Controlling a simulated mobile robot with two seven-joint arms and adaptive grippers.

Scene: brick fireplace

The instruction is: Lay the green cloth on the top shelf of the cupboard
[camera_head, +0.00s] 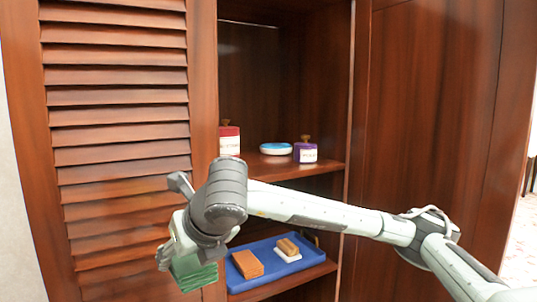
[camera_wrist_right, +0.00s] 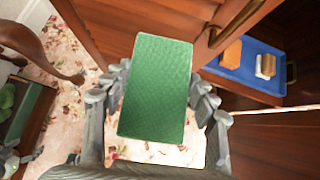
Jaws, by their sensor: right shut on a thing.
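The green cloth (camera_head: 194,272) is a folded, textured block, seen below my right gripper (camera_head: 168,250) in the head view. In the right wrist view the cloth (camera_wrist_right: 157,88) lies between both fingers of my right gripper (camera_wrist_right: 157,105), which is shut on it. The gripper is in front of the louvred door, left of the cupboard's opening. The cupboard's upper visible shelf (camera_head: 325,167) holds a red-and-white box (camera_head: 229,141), a blue-and-white round tin (camera_head: 275,149) and a purple jar (camera_head: 306,152). My left gripper is not in view.
A blue tray (camera_head: 240,284) on the lower shelf holds an orange-brown block (camera_head: 247,264) and a brush-like item on a white piece (camera_head: 288,250). The louvred door (camera_head: 115,110) stands left of the opening. My right arm crosses in front of the shelves.

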